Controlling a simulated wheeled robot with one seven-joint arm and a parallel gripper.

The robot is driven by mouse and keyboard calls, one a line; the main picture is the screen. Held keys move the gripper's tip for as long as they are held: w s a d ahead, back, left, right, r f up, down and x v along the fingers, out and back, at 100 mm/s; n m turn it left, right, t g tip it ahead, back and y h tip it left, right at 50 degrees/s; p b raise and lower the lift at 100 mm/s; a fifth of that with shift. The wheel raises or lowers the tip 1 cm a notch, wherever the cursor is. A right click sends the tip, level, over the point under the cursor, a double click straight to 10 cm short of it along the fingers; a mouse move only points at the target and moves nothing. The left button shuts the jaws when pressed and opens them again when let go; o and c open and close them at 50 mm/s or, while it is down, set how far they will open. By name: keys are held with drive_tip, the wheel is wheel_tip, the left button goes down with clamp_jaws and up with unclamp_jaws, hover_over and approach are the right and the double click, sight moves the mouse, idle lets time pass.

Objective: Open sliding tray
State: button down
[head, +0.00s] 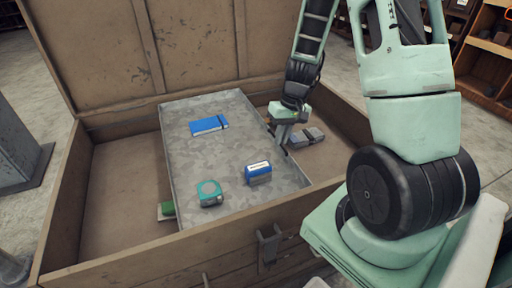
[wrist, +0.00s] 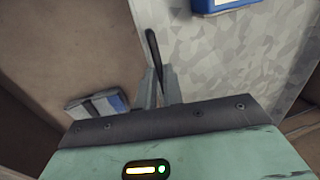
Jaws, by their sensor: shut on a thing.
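The sliding tray (head: 226,150) is a shallow, mottled grey metal tray inside an open wooden chest. It also fills the upper right of the wrist view (wrist: 230,60). My gripper (head: 282,141) is at the tray's right edge. In the wrist view its two fingers (wrist: 159,88) are closed around a slim dark handle (wrist: 152,48) at that edge. Where the handle joins the tray is hard to make out. On the tray lie a blue flat box (head: 208,125), a blue-and-white box (head: 258,173) and a teal tape measure (head: 210,193).
The chest (head: 160,262) has its lid (head: 150,50) raised behind. Its floor is bare left of the tray (head: 115,190), apart from a green item (head: 167,209) by the tray's left edge. Grey blocks (head: 306,136) lie right of the tray, near my gripper.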

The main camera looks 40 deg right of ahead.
drive_tip(key=s+d+b, duration=0.1)
drive_tip(key=s+d, duration=0.3)
drive_tip(key=d, duration=0.9)
drive_tip(key=shift+s, duration=0.15)
drive_tip(key=c, duration=1.5)
unclamp_jaws()
drive_tip(key=d+r, duration=0.1)
drive_tip(key=r, duration=0.4)
drive_tip(key=d+r+p, duration=0.1)
drive_tip(key=r, duration=0.5)
drive_tip(key=s+d+r, duration=0.1)
drive_tip(key=r, duration=0.5)
drive_tip(key=shift+d+p, duration=0.15)
drive_tip(key=shift+p, duration=0.2)
